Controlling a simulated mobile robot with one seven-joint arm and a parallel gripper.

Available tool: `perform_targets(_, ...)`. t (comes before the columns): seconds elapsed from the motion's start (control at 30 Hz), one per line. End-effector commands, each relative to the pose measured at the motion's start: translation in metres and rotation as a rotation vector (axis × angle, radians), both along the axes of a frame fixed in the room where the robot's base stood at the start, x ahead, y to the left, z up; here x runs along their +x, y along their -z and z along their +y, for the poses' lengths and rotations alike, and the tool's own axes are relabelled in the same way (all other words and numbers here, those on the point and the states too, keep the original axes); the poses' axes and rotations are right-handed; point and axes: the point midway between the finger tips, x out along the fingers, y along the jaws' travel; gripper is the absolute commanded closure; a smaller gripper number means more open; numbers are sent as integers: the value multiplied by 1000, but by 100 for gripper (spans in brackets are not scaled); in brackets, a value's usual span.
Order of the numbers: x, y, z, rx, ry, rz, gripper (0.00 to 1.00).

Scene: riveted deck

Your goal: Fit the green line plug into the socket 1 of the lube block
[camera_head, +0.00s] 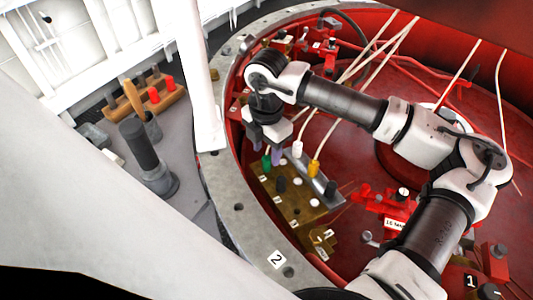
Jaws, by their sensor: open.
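The lube block (293,214) is a brass-coloured block on the red ring's inner side, with several white round spots and dark fittings on top. Its socket numbers are too small for me to read, so I cannot tell which is socket 1. The green line plug (266,162) is at the block's far left end, just below my gripper. My gripper (272,152) points down there and is open. Its fingers partly hide the plug and the area around it. I cannot tell whether the plug is seated or between the fingers.
A white plug (297,149) and a yellow plug (314,168) stand close to the right of my gripper, with pale lines rising from that area. Red valve fittings (385,200) lie to the right. A grey metal rim (238,207) curves along the left.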

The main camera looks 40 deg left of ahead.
Motion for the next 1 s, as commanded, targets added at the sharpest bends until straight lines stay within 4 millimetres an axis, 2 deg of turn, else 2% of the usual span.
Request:
perform_targets(0.3,1,-72,0,0,2,-5,53)
perform_targets(0.5,0,-104,0,-2,1,-3,53)
perform_targets(0.7,0,-116,0,0,-1,0,53)
perform_targets(1.0,0,-117,0,-1,-1,0,53)
